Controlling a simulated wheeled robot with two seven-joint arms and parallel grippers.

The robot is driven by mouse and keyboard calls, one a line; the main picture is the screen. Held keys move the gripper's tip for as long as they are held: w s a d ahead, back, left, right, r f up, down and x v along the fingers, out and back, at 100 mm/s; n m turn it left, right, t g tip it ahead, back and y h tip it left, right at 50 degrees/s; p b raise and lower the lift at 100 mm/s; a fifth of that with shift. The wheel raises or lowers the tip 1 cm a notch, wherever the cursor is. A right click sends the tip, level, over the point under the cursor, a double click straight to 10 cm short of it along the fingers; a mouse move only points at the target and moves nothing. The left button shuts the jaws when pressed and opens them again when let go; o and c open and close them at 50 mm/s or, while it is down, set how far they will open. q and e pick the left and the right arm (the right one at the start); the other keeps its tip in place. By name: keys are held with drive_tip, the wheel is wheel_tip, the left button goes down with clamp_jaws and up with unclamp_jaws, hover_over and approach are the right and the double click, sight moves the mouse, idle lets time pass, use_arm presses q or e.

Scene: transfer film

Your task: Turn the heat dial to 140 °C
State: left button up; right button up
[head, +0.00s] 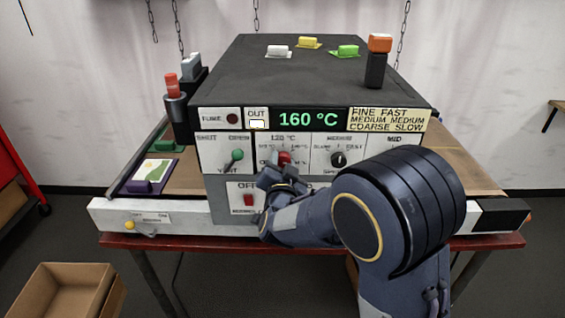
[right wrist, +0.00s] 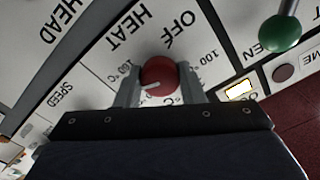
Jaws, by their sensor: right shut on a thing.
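The red heat dial (head: 284,158) is on the front panel of the dark machine, below the green display (head: 308,119), which reads 160 °C. My right gripper (head: 272,176) is at the dial. In the right wrist view the dial (right wrist: 159,76) sits between the two fingers of my right gripper (right wrist: 158,88), which is shut on it. The dial's white pointer mark shows, with the labels HEAT, OFF and 100 around it. Some of the scale is hidden by the fingers. My left gripper is not in view.
A green-knobbed vent lever (head: 237,155) is left of the dial and a black speed knob (head: 338,159) is right of it. A red switch (head: 248,200) sits below. A cardboard box (head: 62,292) stands on the floor at left.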

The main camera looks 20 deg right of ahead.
drive_tip(key=n+p, duration=0.1)
drive_tip(key=n, duration=0.3)
drive_tip(key=shift+n, duration=0.3)
drive_tip(key=n+p, duration=0.1)
drive_tip(key=n, duration=0.3)
drive_tip(key=shift+n+p, duration=0.3)
drive_tip(key=shift+p, duration=0.1)
drive_tip(key=o, duration=1)
drive_tip(key=b+v, duration=0.1)
drive_tip(key=v, duration=0.7)
